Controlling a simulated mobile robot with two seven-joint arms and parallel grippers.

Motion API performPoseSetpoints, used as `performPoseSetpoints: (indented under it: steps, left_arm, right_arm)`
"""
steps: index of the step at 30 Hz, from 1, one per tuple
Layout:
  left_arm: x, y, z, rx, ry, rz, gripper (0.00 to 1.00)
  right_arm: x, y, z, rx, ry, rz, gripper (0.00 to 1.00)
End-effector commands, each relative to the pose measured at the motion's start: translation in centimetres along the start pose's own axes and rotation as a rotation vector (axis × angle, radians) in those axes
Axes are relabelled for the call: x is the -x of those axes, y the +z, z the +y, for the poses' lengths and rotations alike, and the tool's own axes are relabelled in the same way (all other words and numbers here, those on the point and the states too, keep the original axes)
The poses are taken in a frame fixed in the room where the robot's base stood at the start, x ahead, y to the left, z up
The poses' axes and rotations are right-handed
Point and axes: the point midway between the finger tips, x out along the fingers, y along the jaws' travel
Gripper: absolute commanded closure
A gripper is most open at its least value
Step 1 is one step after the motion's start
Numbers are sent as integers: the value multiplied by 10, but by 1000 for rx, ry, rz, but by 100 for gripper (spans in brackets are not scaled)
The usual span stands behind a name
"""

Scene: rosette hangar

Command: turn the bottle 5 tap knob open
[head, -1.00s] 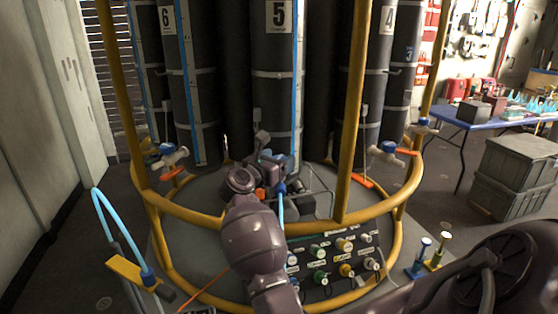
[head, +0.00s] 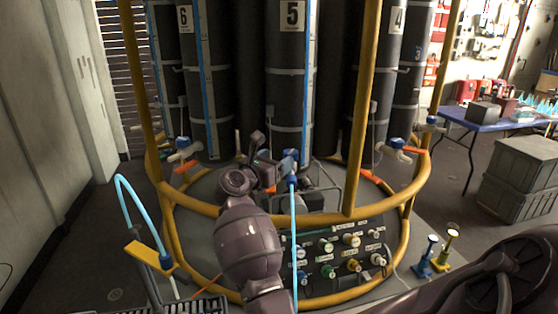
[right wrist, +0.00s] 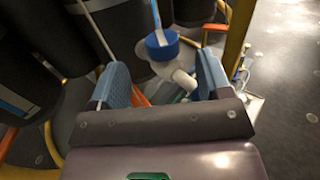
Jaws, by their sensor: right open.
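Bottle 5 (head: 290,60) is the dark cylinder with the "5" label, in the middle of the head view. Its tap has a blue knob (head: 290,155) low in front of the bottle, with a light blue hose hanging down from it. My right gripper (head: 270,167) is just left of this tap in the head view, its fingers partly hidden. In the right wrist view the gripper (right wrist: 163,80) is open, its two blue-grey fingers apart. A blue knob (right wrist: 162,43) on a white tap body (right wrist: 183,78) shows between and beyond the fingertips. My left gripper is not in view.
A yellow rail frame (head: 330,214) rings the bottles, with an upright (head: 362,110) right of the tap. Similar taps stand at left (head: 184,150) and right (head: 397,147). A panel of knobs (head: 340,255) is below. A blue table (head: 470,118) and grey crates (head: 525,170) stand right.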

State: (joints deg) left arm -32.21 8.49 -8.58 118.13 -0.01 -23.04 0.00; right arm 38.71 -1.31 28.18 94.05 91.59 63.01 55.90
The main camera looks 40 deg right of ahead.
Motion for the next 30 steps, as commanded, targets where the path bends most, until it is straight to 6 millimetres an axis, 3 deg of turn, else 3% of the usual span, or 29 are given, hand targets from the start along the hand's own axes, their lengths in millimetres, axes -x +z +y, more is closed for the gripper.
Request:
performPoseSetpoints:
  steps: [5,9,16,23,30]
  left_arm:
    - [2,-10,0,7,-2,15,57]
    - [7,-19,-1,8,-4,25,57]
    - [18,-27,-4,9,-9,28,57]
    - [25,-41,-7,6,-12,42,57]
    - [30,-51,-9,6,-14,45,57]
  right_arm:
    - [-14,41,-3,86,20,-144,29]
    - [-22,87,-2,232,44,-348,29]
    - [-19,138,2,525,63,-685,29]
    - [-7,153,9,856,61,-1015,29]
    - [-1,132,7,1230,42,-1353,29]
